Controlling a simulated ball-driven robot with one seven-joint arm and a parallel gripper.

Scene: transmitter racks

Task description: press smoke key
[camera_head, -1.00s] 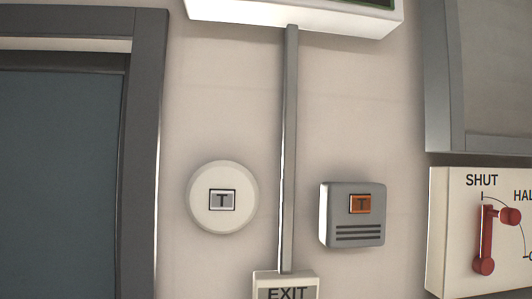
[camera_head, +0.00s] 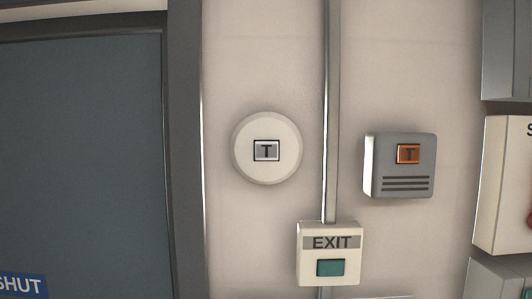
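A round white unit (camera_head: 250,168) is on the wall near the middle of the view, shaped like a smoke detector. At its centre is a small grey key marked T (camera_head: 266,151) with a dark frame. To its right, beyond a vertical conduit, is a grey box (camera_head: 378,188) with an orange key marked T (camera_head: 409,154) and several dark slots. Neither unit carries a readable word, so I cannot confirm which key is the smoke one. Nothing covers either key. My gripper is not in view.
A white EXIT box (camera_head: 304,270) with a green button (camera_head: 330,268) sits under the grey conduit (camera_head: 331,110). A dark door (camera_head: 80,150) with a grey frame (camera_head: 186,150) fills the left, with a blue SHUT sign (camera_head: 22,286). A white panel (camera_head: 500,190) is at the right edge.

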